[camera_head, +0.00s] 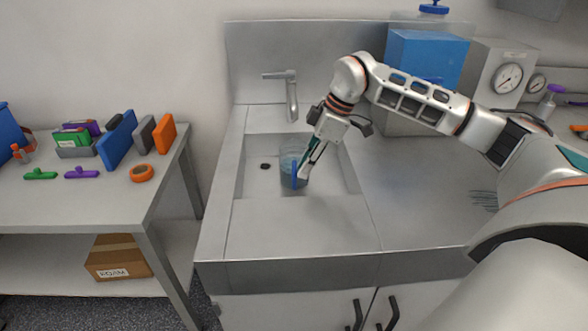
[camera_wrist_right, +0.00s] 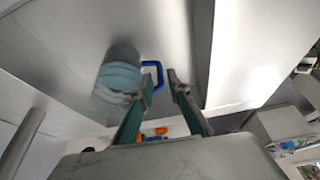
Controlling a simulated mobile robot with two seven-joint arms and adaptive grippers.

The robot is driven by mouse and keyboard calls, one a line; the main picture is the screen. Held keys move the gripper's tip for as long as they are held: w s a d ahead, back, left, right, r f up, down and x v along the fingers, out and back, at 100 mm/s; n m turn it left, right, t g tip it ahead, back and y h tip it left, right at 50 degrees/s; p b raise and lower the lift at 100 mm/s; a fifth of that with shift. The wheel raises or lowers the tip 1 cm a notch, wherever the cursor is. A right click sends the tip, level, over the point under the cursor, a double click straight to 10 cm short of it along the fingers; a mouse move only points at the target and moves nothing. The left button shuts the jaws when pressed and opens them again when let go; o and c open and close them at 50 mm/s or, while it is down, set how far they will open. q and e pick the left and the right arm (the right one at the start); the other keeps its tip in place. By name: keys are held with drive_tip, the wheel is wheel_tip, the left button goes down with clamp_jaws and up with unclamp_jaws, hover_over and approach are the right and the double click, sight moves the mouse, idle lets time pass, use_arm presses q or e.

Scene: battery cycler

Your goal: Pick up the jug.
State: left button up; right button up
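The jug (camera_head: 286,165) is a clear, bluish vessel with a blue handle (camera_head: 294,174). It stands in the sink basin. My right gripper (camera_head: 304,172) reaches down into the basin at the jug's handle side and partly overlaps the jug. In the right wrist view the jug (camera_wrist_right: 118,72) is left of the fingers, and its blue handle shows just ahead of the gap between the fingertips (camera_wrist_right: 160,84). The fingers are apart with nothing clearly between them. I cannot tell whether a fingertip touches the handle. My left gripper is not in view.
The sink basin (camera_head: 253,182) has raised walls around the jug, and a tap (camera_head: 291,95) stands behind it. A blue container (camera_head: 425,58) and a box with gauges (camera_head: 498,68) stand at the back right. A shelf table (camera_head: 90,205) with small items is at left.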

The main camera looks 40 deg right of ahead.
sight(294, 185)
drive_tip(key=b+x, duration=0.1)
drive_tip(key=x, duration=0.6)
drive_tip(key=shift+w+a+f, duration=0.15)
drive_tip(key=shift+f, duration=0.15)
drive_tip(key=shift+r, duration=0.15)
clamp_jaws()
